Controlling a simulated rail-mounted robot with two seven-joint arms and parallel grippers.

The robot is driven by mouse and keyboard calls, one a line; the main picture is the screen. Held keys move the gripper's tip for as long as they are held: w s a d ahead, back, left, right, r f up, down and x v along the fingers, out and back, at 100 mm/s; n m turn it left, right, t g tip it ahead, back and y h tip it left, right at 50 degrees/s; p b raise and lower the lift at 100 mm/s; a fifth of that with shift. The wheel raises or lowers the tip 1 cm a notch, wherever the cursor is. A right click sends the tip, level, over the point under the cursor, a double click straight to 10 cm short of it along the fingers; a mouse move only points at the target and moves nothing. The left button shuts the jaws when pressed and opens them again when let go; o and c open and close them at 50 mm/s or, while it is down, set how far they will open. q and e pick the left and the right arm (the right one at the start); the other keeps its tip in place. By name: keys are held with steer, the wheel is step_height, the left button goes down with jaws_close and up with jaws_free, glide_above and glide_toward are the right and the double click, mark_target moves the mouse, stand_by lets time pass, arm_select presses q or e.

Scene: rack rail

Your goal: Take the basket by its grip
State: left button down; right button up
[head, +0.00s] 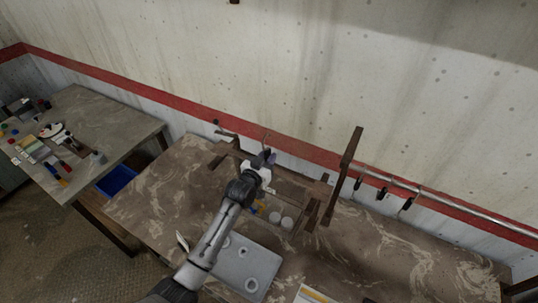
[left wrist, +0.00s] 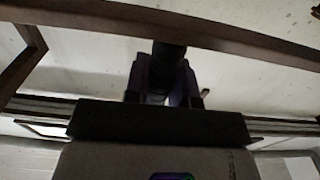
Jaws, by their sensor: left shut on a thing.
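My left gripper (head: 267,158) is over the back of the middle table, at a brown frame-like basket (head: 318,190) of bars and posts. Its purple fingers show in the left wrist view (left wrist: 167,85), shut on a short dark round grip (left wrist: 169,55). The grip meets a long brown bar (left wrist: 230,42) of the basket that crosses that view. In the head view my arm and hand hide the grip and part of the basket. My right gripper is not in view.
A grey tray (head: 247,268) and white round pots (head: 281,221) are on the table (head: 400,245), close to my left arm. A metal rail with black hooks (head: 383,194) runs along the wall at right. A side table (head: 95,120) with small items stands left, above a blue bin (head: 117,182).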

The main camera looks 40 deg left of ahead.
arm_select(q)
steer(key=shift+s+d+r+p, duration=0.15)
steer(key=shift+s+p, duration=0.45)
steer(key=shift+s, duration=0.35)
steer(key=shift+s+d+p, duration=0.15)
steer(key=shift+s+p, duration=0.5)
steer(key=shift+s, duration=0.35)
steer(key=shift+s+d+r+p, duration=0.15)
steer(key=shift+s+p, duration=0.45)
steer(key=shift+s, duration=0.35)
steer(key=shift+s+d+f+p, duration=0.15)
steer(key=shift+s+p, duration=0.4)
steer(key=shift+s, duration=0.5)
